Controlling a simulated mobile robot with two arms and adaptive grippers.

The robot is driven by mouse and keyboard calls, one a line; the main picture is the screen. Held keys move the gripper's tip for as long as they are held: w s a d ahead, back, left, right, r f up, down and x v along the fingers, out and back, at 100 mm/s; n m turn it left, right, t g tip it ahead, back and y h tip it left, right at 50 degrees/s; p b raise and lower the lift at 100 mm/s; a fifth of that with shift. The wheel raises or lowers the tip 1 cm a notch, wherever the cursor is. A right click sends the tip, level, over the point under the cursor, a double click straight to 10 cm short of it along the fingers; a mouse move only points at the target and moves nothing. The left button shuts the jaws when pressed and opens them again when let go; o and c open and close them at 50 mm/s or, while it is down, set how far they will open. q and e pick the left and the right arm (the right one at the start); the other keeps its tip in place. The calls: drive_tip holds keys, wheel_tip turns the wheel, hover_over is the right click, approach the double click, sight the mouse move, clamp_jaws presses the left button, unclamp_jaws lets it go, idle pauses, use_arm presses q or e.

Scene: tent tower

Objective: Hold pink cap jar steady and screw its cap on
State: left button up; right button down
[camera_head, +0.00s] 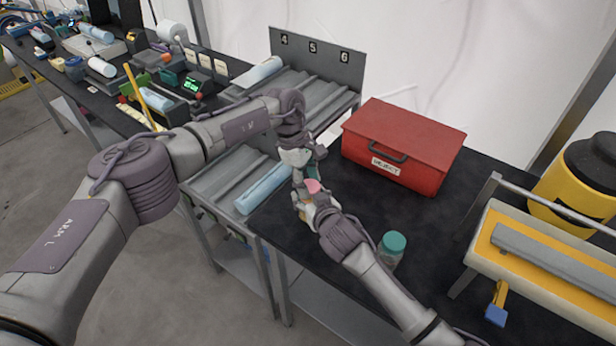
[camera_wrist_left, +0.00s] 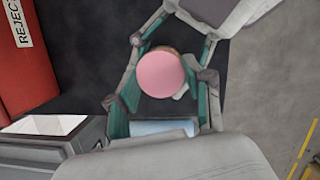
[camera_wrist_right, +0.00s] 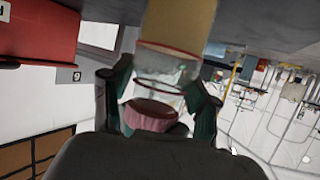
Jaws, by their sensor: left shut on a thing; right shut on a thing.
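The pink cap (camera_head: 312,186) shows between my two grippers above the near-left part of the black table. In the left wrist view the cap (camera_wrist_left: 160,74) is seen face-on as a disc, with the jar body mostly hidden behind it. My left gripper (camera_head: 301,166) comes from above and is shut around the cap. My right gripper (camera_head: 309,207) comes from the lower right and is shut on the jar. In the right wrist view the jar's clear part (camera_wrist_right: 160,72) lies between the fingers, with a tan section above and pink below. Whether the cap is fully seated I cannot tell.
A red REJECT box (camera_head: 400,150) stands behind on the table. A teal-capped jar (camera_head: 392,248) stands beside my right forearm. A roller rack (camera_head: 225,180) with blue rolls adjoins at left. A yellow-topped fixture (camera_head: 540,265) stands at right.

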use_arm(q)
drive_tip(key=shift+f, duration=0.7)
idle(0.5)
drive_tip(key=o, duration=0.7)
drive_tip(key=shift+o, duration=0.2)
drive_tip(key=shift+r, duration=2.3)
drive_tip(key=shift+c, duration=0.4)
drive_tip(key=shift+n, duration=0.3)
